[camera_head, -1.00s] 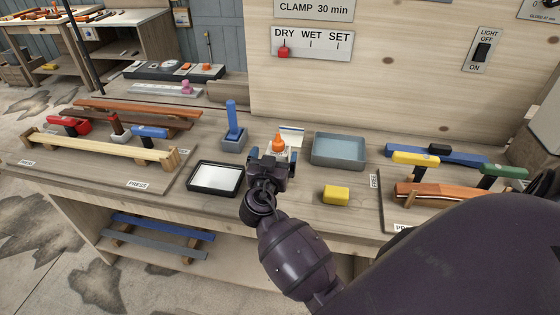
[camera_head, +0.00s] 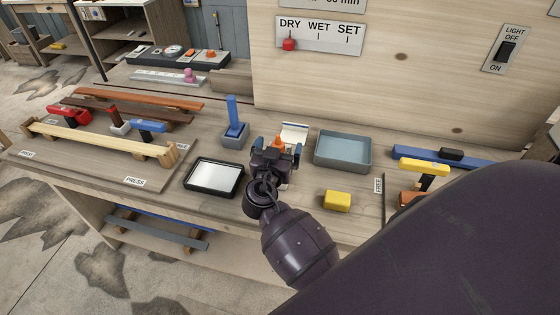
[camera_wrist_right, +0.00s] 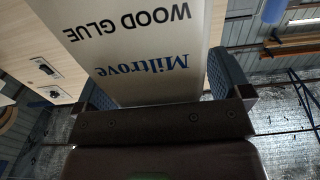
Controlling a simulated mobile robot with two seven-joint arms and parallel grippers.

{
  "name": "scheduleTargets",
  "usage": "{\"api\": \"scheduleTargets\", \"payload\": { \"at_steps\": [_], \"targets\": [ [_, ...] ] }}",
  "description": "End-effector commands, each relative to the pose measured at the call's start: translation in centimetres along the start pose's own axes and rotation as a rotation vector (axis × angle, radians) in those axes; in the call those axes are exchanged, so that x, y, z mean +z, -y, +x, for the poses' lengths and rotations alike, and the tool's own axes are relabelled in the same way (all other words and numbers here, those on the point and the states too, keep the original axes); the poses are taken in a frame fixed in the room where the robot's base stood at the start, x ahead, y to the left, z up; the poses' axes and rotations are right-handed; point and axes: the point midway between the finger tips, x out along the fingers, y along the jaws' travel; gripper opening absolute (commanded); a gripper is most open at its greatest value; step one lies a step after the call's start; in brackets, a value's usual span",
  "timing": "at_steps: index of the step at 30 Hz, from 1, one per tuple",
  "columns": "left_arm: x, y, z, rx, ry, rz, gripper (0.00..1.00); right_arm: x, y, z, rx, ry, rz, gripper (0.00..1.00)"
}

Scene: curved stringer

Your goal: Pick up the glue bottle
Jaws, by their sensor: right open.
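The glue bottle stands upright on the workbench; in the head view only its orange cap (camera_head: 278,142) shows clearly above my right gripper (camera_head: 274,158), which hides most of the body. In the right wrist view the pale bottle (camera_wrist_right: 140,45), with an upside-down "WOOD GLUE" and "Miltrove" label, fills the space between the fingers. My right gripper (camera_wrist_right: 161,85) is open, with one blue-padded finger on each side of the bottle. I cannot tell if either pad touches it. My left gripper is not in view.
Around the bottle on the bench (camera_head: 285,205) are a black-rimmed tray (camera_head: 187,180), a blue-handled tool in a holder (camera_head: 234,115), a grey-blue bin (camera_head: 344,163) and a yellow block (camera_head: 337,201). A wooden panel (camera_head: 400,90) rises behind. Clamped strips (camera_head: 100,141) lie at left.

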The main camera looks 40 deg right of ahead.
Motion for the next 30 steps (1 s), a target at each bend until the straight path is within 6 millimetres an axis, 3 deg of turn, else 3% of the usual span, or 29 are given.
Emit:
{"api": "scheduleTargets", "payload": {
  "at_steps": [6,23,30],
  "targets": [
    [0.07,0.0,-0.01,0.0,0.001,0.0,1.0,0.04,0.01,-0.04,0.0,0.0,0.0,0.96],
    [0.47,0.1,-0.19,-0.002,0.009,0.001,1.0,0.0,0.01,-0.01,0.0,0.0,0.0,0.1],
    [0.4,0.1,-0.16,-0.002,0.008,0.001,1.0,-0.16,0.04,0.01,-0.001,-0.003,0.001,0.08]
  ]
}}
